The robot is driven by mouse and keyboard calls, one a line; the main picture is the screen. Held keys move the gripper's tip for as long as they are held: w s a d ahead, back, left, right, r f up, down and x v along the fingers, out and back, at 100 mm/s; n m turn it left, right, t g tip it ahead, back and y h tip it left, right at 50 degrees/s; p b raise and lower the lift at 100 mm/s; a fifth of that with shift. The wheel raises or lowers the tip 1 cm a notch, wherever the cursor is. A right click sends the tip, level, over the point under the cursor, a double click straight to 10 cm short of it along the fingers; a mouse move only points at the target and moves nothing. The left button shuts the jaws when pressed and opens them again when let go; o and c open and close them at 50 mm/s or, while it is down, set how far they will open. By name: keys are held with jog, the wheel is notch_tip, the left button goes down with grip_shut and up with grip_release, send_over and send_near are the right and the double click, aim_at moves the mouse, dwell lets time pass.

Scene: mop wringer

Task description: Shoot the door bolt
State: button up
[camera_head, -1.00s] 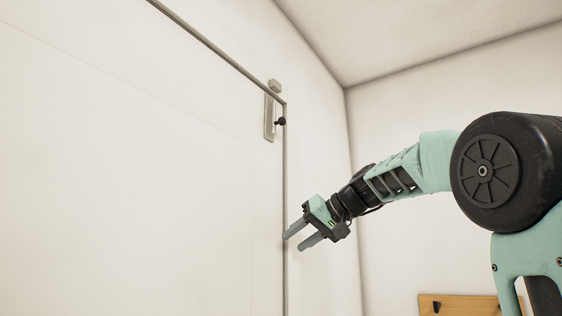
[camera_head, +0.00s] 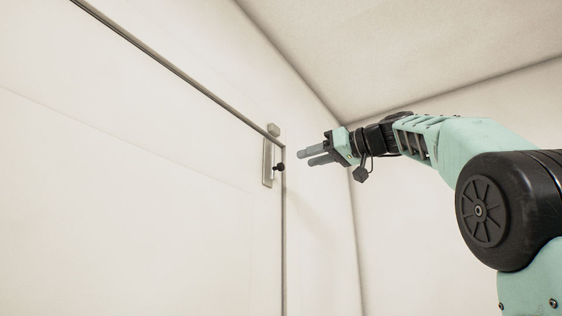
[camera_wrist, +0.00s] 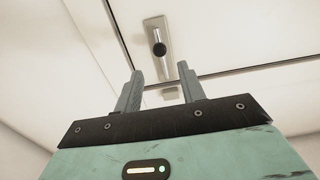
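The door bolt (camera_head: 267,162) is a grey metal plate with a rod and a black knob (camera_head: 279,167), mounted upright near the top corner of the white door (camera_head: 150,190). A small grey keeper block (camera_head: 273,129) sits just above the door's edge. My gripper (camera_head: 310,157) is to the right of the knob, at about its height in the picture, and apart from it. Its two fingers are spread with nothing between them. In the wrist view the bolt (camera_wrist: 165,66) and black knob (camera_wrist: 159,49) show beyond the open fingertips (camera_wrist: 160,72).
The grey door frame edge (camera_head: 180,73) runs along the top and down the right side of the door. A white wall (camera_head: 320,220) and the ceiling (camera_head: 400,50) lie behind my arm. The space between my fingertips and the knob looks clear.

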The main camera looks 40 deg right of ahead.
aim_at(283, 166)
jog(key=p+x, duration=0.4)
jog(key=x, duration=0.5)
jog(key=shift+w+a+f, duration=0.1)
jog(key=shift+w+a, duration=0.05)
jog(key=shift+w, duration=0.15)
